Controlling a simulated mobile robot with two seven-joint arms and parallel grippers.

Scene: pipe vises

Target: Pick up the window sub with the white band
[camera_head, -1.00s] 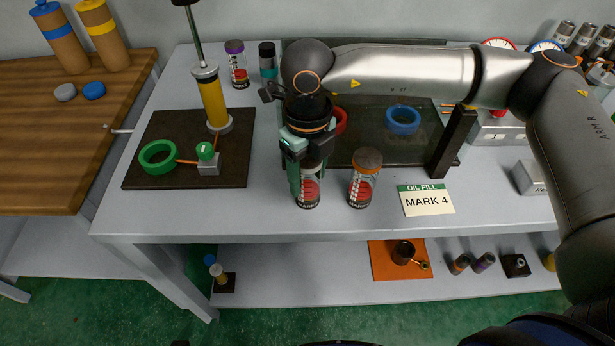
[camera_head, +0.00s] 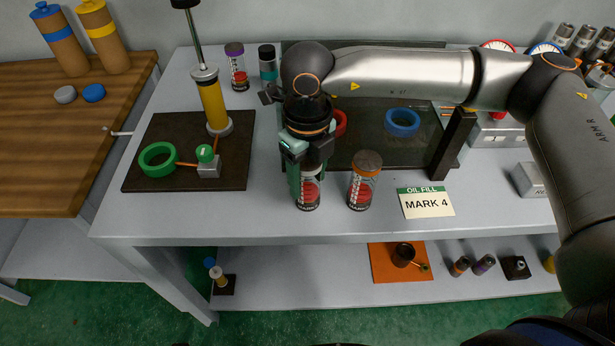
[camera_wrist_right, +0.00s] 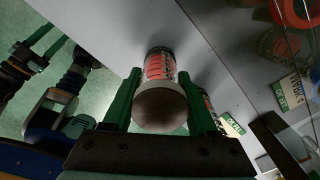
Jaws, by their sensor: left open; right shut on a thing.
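My right gripper (camera_head: 308,165) reaches down from above and is shut on a window sub (camera_head: 308,190) near the table's front edge. The sub is upright, clear with a red inside. Its top and band are hidden by the gripper in the head view, so I cannot see a white band. In the right wrist view the sub's brownish-grey round end (camera_wrist_right: 160,108) sits between the two green fingers. I cannot tell whether its base touches the table. A window sub with an orange band (camera_head: 364,182) stands just right of it, apart.
At the back stand a purple-banded sub (camera_head: 237,66) and a dark-topped teal-banded one (camera_head: 268,64). A dark board (camera_head: 150,135) with a green ring and yellow pump is at left. An "OIL FILL MARK 4" card (camera_head: 427,203) lies at right. A dark glossy tray with rings is behind.

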